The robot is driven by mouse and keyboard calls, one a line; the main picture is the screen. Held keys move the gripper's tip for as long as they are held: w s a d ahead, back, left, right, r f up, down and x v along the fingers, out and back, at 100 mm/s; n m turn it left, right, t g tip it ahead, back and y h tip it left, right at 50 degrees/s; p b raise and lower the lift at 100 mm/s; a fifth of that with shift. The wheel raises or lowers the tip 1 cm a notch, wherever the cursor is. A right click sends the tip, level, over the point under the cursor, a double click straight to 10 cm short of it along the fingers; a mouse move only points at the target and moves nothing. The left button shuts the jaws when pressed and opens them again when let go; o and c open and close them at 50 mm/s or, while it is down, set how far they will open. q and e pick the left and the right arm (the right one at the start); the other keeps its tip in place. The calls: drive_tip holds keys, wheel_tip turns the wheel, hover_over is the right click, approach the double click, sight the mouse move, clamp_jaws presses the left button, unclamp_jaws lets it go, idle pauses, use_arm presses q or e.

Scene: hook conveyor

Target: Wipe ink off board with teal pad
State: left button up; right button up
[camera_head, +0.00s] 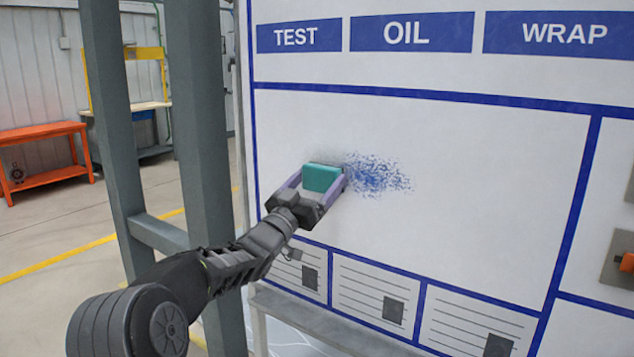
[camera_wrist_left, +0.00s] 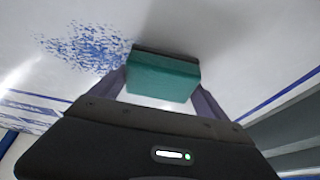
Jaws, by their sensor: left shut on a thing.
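The teal pad (camera_head: 321,177) is held between the fingers of my left gripper (camera_head: 322,184), against or very close to the white board (camera_head: 480,140). The pad also shows in the left wrist view (camera_wrist_left: 163,76), with a finger on each side and its dark far edge at the board. A patch of blue ink specks (camera_head: 378,174) lies on the board just right of the pad; in the left wrist view the ink (camera_wrist_left: 88,46) is to the pad's left. Any ink behind the pad is hidden. My right gripper is in neither view.
Blue headers reading TEST, OIL and WRAP (camera_head: 565,34) run along the board's top. Printed sheets (camera_head: 375,298) line its lower part. A grey steel post (camera_head: 205,130) stands left of the board, close to my left arm. An orange fitting (camera_head: 626,262) is at the right edge.

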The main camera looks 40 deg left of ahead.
use_arm(q)
drive_tip(key=shift+w, duration=0.55)
drive_tip(key=shift+d+f+b, duration=0.15)
drive_tip(key=shift+d+b, duration=0.85)
drive_tip(key=shift+b, duration=0.05)
drive_tip(key=shift+d+b, duration=0.45)
drive_tip(key=shift+d, duration=0.3)
drive_tip(key=shift+r, duration=0.2)
drive_tip(key=d+b, duration=0.2)
drive_tip(key=shift+d+f, duration=0.2)
drive_tip(key=shift+d, duration=0.1)
drive_tip(key=shift+w+d+r+b, duration=0.1)
drive_tip(key=shift+d+r+b, duration=0.1)
drive_tip(key=shift+d+b, duration=0.2)
